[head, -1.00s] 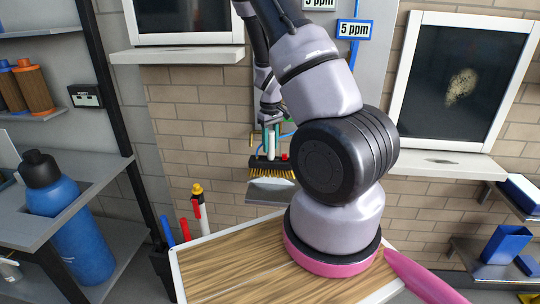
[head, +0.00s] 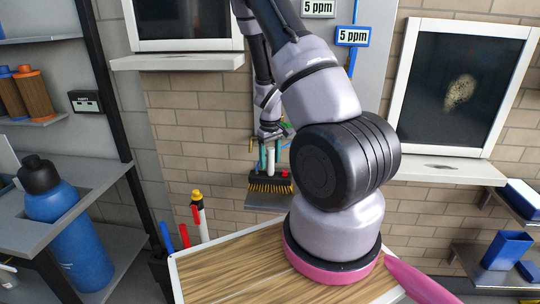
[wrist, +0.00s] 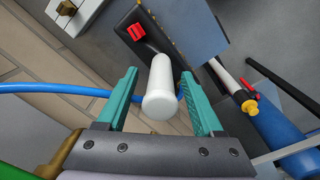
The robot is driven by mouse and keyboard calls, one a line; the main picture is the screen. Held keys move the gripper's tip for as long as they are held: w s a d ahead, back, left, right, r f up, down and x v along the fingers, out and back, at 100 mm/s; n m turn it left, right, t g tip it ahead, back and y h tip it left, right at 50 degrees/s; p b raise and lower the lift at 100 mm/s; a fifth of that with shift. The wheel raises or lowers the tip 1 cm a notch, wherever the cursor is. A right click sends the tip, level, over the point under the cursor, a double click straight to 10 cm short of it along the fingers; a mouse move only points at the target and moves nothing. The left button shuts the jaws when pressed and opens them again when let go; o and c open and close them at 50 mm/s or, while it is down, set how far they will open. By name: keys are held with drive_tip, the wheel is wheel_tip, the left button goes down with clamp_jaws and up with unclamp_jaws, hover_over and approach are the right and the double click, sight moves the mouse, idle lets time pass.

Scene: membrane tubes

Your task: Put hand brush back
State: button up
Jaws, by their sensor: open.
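The hand brush has a black head with yellow bristles (head: 270,186), a red piece and a white handle. It is upright in front of the brick wall, handle up. My gripper (head: 269,156) is above it with its teal fingers pointing down. In the wrist view my gripper (wrist: 160,90) is open, one finger on each side of the white brush handle (wrist: 161,88), with gaps visible. A grey plate (head: 266,200) shows just below the bristles.
A blue cable (wrist: 45,90) runs behind the handle. A wooden-topped surface (head: 230,265) is in front. A white, red and yellow tool (head: 199,215) stands left of the brush. A blue bottle (head: 70,225) is at the left shelf. Window ledges (head: 445,170) jut from the wall.

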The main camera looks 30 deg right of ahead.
wheel_tip(320, 180, up, 12)
drive_tip(key=shift+s+a+f, duration=0.1)
drive_tip(key=shift+a, duration=0.05)
drive_tip(key=w+a+r+m+t+y, duration=0.1)
drive_tip(key=w+a+r+t, duration=0.1)
drive_tip(key=w+r+t, duration=0.4)
drive_tip(key=s+d+r+m+t+h, duration=0.1)
drive_tip(key=d+r+m+t+h, duration=0.1)
drive_tip(key=r, duration=0.7)
drive_tip(key=s+d+r+m+t+h, duration=0.1)
drive_tip(key=r+m+t, duration=0.15)
drive_tip(key=r, duration=0.55)
drive_tip(key=s+a+r+m+g, duration=0.1)
drive_tip(key=s+r, duration=0.1)
drive_tip(key=s, duration=0.4)
drive_tip(key=s+a+r+m+g, duration=0.2)
drive_tip(key=s, duration=0.4)
drive_tip(key=s+a+n+y, duration=0.2)
drive_tip(key=s+a+y, duration=0.2)
drive_tip(key=s+a, duration=0.7)
drive_tip(key=shift+s+r+g, duration=0.35)
drive_tip(key=shift+r+g, duration=0.05)
drive_tip(key=shift+g, duration=0.05)
drive_tip(key=shift+a, duration=0.1)
